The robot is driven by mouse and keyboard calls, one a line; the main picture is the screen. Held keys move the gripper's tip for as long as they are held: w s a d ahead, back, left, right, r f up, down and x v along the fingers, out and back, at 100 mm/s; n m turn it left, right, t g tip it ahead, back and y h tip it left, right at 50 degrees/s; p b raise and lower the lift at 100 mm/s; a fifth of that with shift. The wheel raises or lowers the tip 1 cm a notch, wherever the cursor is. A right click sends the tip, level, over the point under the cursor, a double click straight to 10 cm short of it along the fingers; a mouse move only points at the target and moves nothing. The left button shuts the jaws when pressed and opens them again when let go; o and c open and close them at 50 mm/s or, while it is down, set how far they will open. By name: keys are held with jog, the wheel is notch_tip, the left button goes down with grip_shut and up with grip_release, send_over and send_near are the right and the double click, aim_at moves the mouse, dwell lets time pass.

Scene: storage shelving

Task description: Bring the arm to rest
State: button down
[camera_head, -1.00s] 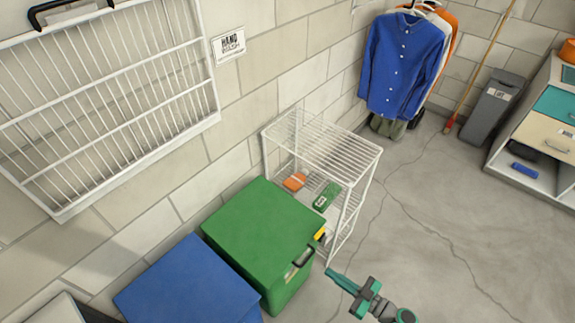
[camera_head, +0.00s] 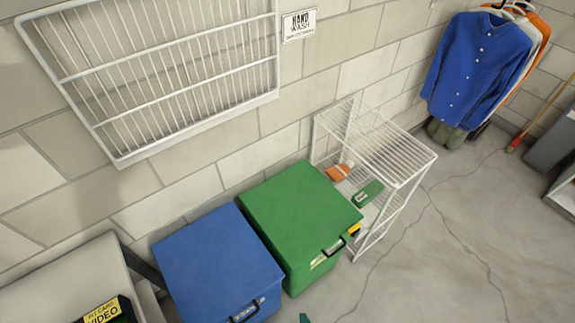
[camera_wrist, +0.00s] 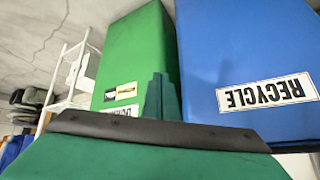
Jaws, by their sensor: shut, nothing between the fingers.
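My gripper (camera_wrist: 160,98) shows in the wrist view as dark green fingers, closed together with nothing between them. It points toward the gap between the green bin (camera_wrist: 140,55) and the blue bin (camera_wrist: 245,45). In the head view only a small teal piece of my arm's end shows at the bottom edge; the rest of the arm is out of that view. It appears in front of the bins and apart from them.
The green bin (camera_head: 290,215) and blue bin (camera_head: 215,260) stand against the block wall. A white wire shelf (camera_head: 385,145) holding orange and green items is right of them. A grey bench (camera_head: 60,280) is at lower left. Open floor (camera_head: 440,270) lies to the right.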

jog(key=s+a+r+t, duration=0.2)
jog(key=s+r, duration=0.1)
jog(key=r, duration=0.8)
jog(key=s+a+r+t+h, duration=0.1)
jog(key=s+a+r+t, duration=0.1)
jog(key=r, duration=1)
jog(key=s+a+r+t, duration=0.1)
jog(key=s+r+t, duration=0.2)
jog(key=r, duration=0.9)
jog(key=shift+s+a+r+h, duration=0.25)
jog(key=shift+s+a+h, duration=0.05)
jog(key=shift+s+a, duration=0.1)
jog(key=shift+w, duration=0.15)
